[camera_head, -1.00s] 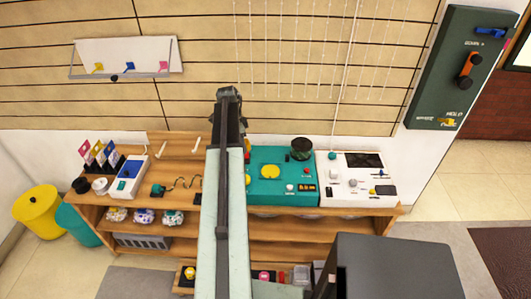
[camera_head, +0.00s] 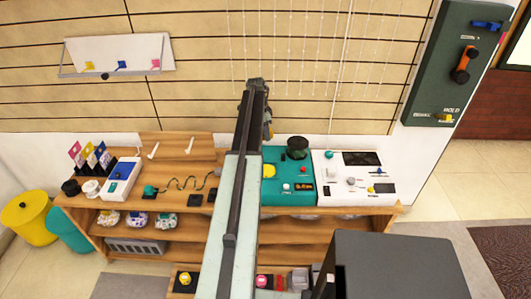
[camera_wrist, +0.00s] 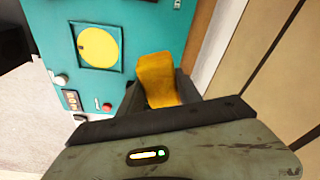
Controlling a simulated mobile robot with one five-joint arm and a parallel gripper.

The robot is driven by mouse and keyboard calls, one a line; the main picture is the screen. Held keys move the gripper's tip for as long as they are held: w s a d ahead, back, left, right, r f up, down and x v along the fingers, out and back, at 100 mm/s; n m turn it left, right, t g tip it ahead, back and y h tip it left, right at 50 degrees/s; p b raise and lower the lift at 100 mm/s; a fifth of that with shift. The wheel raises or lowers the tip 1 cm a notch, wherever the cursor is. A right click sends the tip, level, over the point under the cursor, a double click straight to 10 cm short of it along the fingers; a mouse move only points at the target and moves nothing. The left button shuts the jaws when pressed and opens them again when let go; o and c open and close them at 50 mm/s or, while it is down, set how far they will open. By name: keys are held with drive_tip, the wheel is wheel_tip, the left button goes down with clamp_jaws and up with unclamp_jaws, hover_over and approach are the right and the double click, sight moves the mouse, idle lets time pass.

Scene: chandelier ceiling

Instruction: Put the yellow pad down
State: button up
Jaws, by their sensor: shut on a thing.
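The yellow pad (camera_wrist: 155,72) stands up between the jaws of my gripper (camera_wrist: 163,98) in the wrist view, and the gripper is shut on it. In the head view my gripper (camera_head: 258,105) is at the far end of my raised arm, in front of the slatted wall and above the bench; the pad cannot be made out clearly there. A teal panel (camera_head: 300,172) lies on the bench beyond my arm. Its round yellow disc (camera_wrist: 98,47) shows left of the held pad in the wrist view, apart from it.
A white console (camera_head: 335,190) sits right of the teal panel. A blue-and-white box (camera_head: 121,178), small cups and colored cards stand at the bench's left. A wooden shelf (camera_head: 190,230) runs below. A yellow bin (camera_head: 30,220) stands on the floor. A green board (camera_head: 452,70) hangs at right.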

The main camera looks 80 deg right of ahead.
sight(266, 152)
wheel_tip(266, 152, down, 9)
drive_tip(key=b, duration=0.7)
drive_tip(key=shift+b, duration=0.3)
drive_tip(key=shift+r, duration=0.2)
drive_tip(key=shift+f, duration=0.2)
drive_tip(key=o, duration=1.3)
drive_tip(key=shift+a, duration=0.1)
drive_tip(key=r+p, duration=0.4)
drive_tip(key=w+r+p, duration=0.1)
drive_tip(key=r+p, duration=0.7)
drive_tip(key=shift+w+a+r+p, duration=0.25)
drive_tip(key=shift+a+r+p, duration=0.05)
drive_tip(key=shift+a, duration=0.05)
drive_tip(key=shift+f, duration=0.15)
